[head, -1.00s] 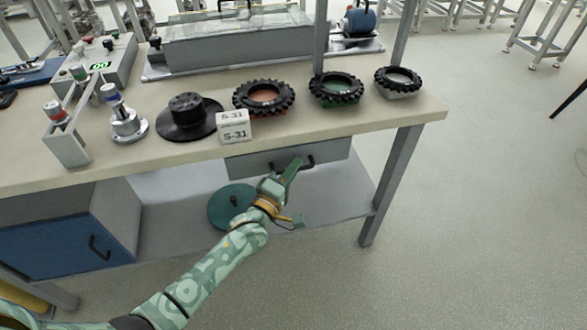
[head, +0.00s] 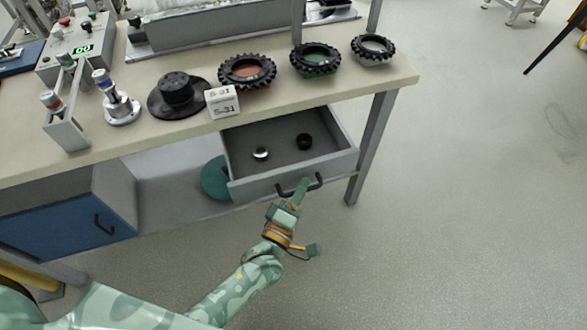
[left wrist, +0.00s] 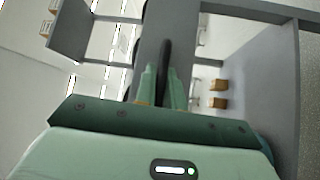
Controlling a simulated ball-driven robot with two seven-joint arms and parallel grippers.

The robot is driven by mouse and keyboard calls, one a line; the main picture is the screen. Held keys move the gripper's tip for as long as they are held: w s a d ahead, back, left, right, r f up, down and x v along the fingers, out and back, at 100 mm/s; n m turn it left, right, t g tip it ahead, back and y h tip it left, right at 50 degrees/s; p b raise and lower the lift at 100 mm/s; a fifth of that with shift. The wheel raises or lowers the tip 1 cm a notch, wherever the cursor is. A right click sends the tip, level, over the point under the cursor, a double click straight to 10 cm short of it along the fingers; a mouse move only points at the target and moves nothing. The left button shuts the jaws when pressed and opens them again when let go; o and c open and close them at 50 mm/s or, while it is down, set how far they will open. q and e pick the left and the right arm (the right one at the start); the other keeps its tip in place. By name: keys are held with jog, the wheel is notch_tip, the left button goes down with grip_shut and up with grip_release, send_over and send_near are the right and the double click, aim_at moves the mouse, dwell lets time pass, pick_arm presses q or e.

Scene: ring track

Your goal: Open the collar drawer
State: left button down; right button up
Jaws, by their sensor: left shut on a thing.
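The grey collar drawer (head: 270,187) is pulled out from under the bench top in the head view. Inside it lie a dark collar (head: 304,142) and a shiny metal collar (head: 261,153), set apart. My left gripper (head: 302,186) is shut on the drawer's black handle (head: 316,183) at the drawer front. In the left wrist view the two green fingers (left wrist: 162,88) close around the dark handle bar (left wrist: 164,60). My right gripper is not in view.
The bench top (head: 150,138) holds several knobbly tyre rings, a black flanged hub (head: 176,95), a number sign (head: 222,101) and a control box. A blue cabinet door (head: 70,228) and a teal disc (head: 215,180) are below.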

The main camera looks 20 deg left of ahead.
pick_arm(q)
jog(key=shift+s+d, duration=0.6)
jog(key=shift+s, duration=0.35)
jog(key=c, duration=1.8)
grip_release()
jog(key=shift+o, duration=0.2)
jog(key=p+v, duration=0.2)
jog(key=v, duration=1.4)
jog(key=shift+s+f, duration=0.1)
jog(key=shift+s, duration=0.05)
